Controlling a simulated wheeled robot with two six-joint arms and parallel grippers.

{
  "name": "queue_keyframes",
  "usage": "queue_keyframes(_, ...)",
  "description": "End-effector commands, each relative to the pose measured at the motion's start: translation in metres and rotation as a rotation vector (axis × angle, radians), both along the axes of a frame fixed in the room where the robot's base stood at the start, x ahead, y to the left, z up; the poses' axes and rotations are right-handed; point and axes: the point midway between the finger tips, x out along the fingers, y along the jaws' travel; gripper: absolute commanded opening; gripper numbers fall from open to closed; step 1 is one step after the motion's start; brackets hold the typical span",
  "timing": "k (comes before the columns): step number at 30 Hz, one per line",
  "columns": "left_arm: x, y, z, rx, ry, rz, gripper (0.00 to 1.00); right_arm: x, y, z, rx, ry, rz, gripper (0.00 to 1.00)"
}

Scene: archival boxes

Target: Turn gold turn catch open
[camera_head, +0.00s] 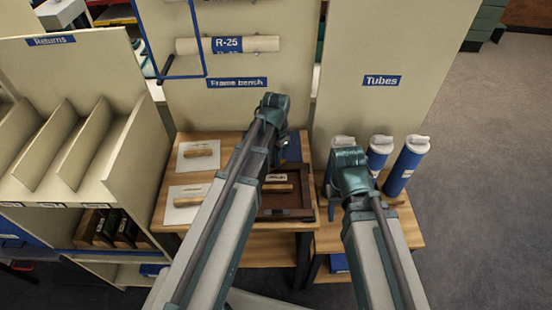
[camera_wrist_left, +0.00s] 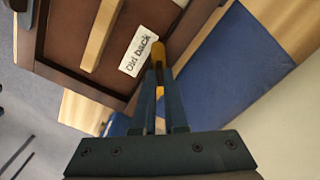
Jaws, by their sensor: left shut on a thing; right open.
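A dark brown frame (camera_head: 296,213) lies on the wooden frame bench, partly hidden by my left arm. Its back shows in the left wrist view (camera_wrist_left: 116,75), with an "Old back" label (camera_wrist_left: 138,50) and a pale wooden bar. The gold turn catch (camera_wrist_left: 159,55) is at the frame's edge beside the label. My left gripper (camera_wrist_left: 160,75) is shut on the catch; its fingers cover part of it, so its exact angle is hard to tell. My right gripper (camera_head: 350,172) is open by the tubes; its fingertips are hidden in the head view.
Two white sheets with wooden bars (camera_head: 190,195) lie left on the bench (camera_head: 163,205). Several blue tubes (camera_head: 405,165) with white caps stand to the right. A divided Returns rack (camera_head: 125,165) stands at left. A blue pad (camera_wrist_left: 232,80) lies beside the frame.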

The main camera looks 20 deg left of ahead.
Motion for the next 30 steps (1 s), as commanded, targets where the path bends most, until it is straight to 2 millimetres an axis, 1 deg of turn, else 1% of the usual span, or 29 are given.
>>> queue_keyframes(6, -0.0001, -0.0001, -0.0001, 0.000, 0.000, -0.204, 0.00, 0.0000, 0.0000, -0.0001, 0.000, 0.000, 0.000, 0.50)
queue_keyframes(15, -0.0001, 0.0000, -0.0001, 0.000, 0.000, -0.449, 0.00, 0.0000, 0.0000, -0.0001, 0.000, 0.000, 0.000, 0.50)
queue_keyframes(22, -0.0001, 0.0000, -0.0001, 0.000, 0.000, -0.578, 0.00, 0.0000, 0.0000, -0.0001, 0.000, 0.000, 0.000, 0.50)
queue_keyframes(30, -0.0001, 0.0000, -0.0001, 0.000, 0.000, -0.654, 0.00, 0.0000, 0.0000, -0.0001, 0.000, 0.000, 0.000, 0.50)
